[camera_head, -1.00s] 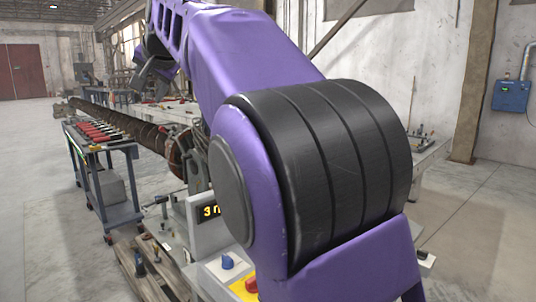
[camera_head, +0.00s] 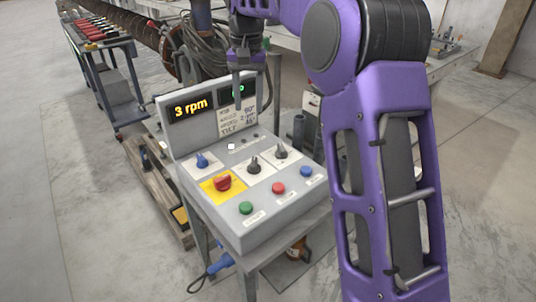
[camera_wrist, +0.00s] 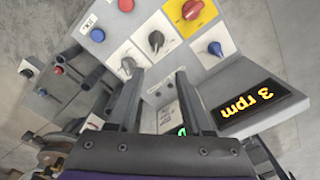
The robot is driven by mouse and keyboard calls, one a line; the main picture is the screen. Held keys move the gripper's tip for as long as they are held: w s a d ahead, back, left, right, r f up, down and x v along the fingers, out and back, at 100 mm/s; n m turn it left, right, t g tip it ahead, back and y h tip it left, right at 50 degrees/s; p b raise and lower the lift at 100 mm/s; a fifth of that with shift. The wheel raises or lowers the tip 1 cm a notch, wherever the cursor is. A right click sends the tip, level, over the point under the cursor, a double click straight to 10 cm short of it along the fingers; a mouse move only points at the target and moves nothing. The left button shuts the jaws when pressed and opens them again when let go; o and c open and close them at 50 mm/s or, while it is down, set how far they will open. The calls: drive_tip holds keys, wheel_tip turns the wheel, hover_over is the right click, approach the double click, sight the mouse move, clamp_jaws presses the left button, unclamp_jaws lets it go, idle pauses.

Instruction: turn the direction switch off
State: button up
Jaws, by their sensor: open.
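The grey control box (camera_head: 215,221) stands below the middle of the head view. Two black rotary switches, a left one (camera_head: 254,164) and a right one (camera_head: 281,150), sit on white plates. Their labels are too small to read, so I cannot tell which is the direction switch. In the wrist view the same switches show upside down, the left one (camera_wrist: 156,40) and the right one (camera_wrist: 128,65). My gripper (camera_head: 238,98) is above the back of the box, pointing down, apart from the switches. In the wrist view its two fingers (camera_wrist: 158,78) are spread and empty.
The box also carries a blue knob (camera_head: 202,160), a red knob (camera_head: 223,182) on yellow, and green (camera_head: 246,208), red (camera_head: 278,188) and blue (camera_head: 306,171) buttons. A display (camera_head: 190,107) reading "3 rpm" rises behind. A tool cart (camera_head: 100,75) stands back left.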

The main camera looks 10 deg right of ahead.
drive_tip(key=b, duration=0.3)
approach(254, 161)
wheel_tip(254, 161, down, 9)
drive_tip(key=shift+w, duration=0.15)
clamp_jaws()
idle(0.3)
